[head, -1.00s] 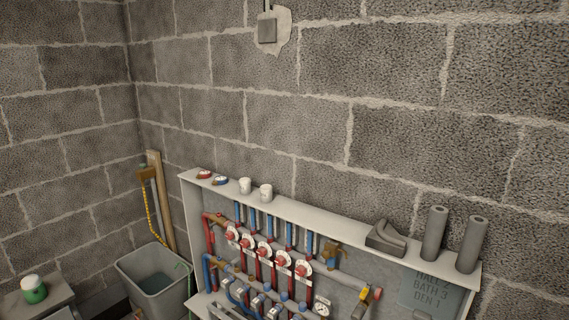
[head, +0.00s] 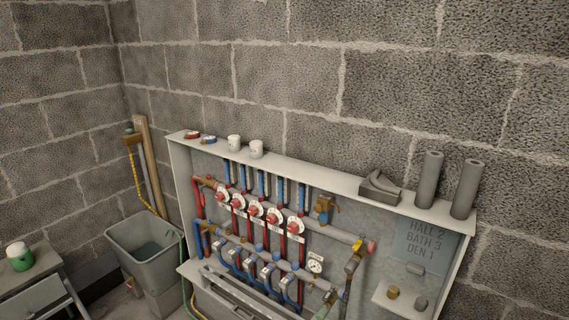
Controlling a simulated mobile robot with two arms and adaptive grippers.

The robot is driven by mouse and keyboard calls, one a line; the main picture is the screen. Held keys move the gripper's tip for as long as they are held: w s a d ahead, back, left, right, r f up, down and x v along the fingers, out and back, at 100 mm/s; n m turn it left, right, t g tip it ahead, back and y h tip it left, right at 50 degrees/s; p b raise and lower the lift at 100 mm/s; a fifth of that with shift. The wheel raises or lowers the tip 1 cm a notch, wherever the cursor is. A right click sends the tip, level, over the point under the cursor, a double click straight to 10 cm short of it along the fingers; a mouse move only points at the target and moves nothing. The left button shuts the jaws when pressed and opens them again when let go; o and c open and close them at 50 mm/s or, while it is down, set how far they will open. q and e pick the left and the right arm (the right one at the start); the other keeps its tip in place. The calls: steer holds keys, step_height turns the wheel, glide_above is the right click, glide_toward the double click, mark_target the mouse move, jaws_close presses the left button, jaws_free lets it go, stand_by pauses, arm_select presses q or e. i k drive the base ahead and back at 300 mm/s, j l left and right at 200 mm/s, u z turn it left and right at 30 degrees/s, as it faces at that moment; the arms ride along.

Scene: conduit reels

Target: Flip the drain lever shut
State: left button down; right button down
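A pipe manifold (head: 262,249) with red and blue pipes sits in an open white cabinet against the block wall. At its right end is a brass valve (head: 352,264) with a small red and yellow handle (head: 370,247) above it. This looks like the drain lever, but it is too small to tell whether it stands open or shut. Neither of my grippers is in view.
The cabinet's top shelf (head: 310,173) holds two white cups, a grey holder (head: 380,188) and two grey foam tubes (head: 466,190). A small ledge (head: 391,303) juts out right of the valve. A grey bin (head: 148,262) stands left of the cabinet.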

mark_target(329, 294)
steer(key=i+l+z, duration=0.1)
steer(key=i+l, duration=0.15)
steer(key=i, duration=0.15)
steer(key=i+l+z, duration=0.1)
steer(key=i, duration=0.35)
steer(key=k+j, duration=0.1)
steer(key=k, duration=0.2)
steer(key=z, duration=0.05)
